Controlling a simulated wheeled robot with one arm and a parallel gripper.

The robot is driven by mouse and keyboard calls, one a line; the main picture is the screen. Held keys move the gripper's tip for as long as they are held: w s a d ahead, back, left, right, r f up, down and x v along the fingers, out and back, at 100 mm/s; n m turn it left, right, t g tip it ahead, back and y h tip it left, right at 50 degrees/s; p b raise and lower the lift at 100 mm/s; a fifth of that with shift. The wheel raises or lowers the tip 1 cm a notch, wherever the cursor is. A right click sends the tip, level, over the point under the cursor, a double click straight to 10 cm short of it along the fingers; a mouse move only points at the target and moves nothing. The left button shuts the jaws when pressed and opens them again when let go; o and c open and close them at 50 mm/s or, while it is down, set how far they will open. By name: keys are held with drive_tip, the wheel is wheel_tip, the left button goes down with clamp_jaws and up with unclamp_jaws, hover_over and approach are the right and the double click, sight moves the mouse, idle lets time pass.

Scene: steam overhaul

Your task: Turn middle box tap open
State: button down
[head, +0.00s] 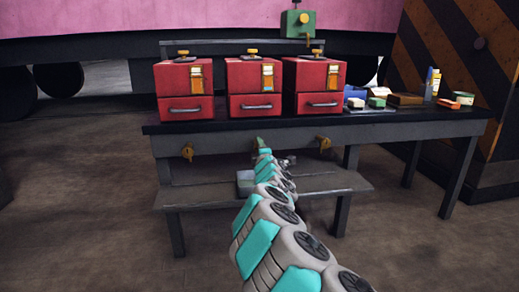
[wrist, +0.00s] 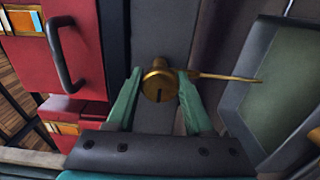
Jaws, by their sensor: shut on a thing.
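The middle red box (head: 254,84) stands on the bench between two similar red boxes. Its brass tap (wrist: 158,86) shows in the wrist view, with a long thin lever (wrist: 225,77) pointing right, away from the red box (wrist: 75,50). In the head view this tap is hidden behind my arm. My gripper (wrist: 160,78) has its two green fingers on either side of the round tap body, closed on it. In the head view my gripper (head: 262,143) is small at the bench's front edge.
Brass taps sit on the bench front at left (head: 187,152) and right (head: 324,143). A low shelf (head: 325,181) lies beneath, with a grey tray (head: 245,182). Small boxes and a bottle (head: 432,84) stand at the bench's right. Floor in front is clear.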

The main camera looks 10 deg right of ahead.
idle(0.3)
drive_tip(key=shift+c, duration=1.5)
unclamp_jaws()
drive_tip(key=shift+s, duration=0.1)
drive_tip(key=s+p, duration=0.1)
drive_tip(key=s, duration=0.6)
drive_tip(key=shift+s, duration=0.25)
drive_tip(key=shift+a, duration=0.1)
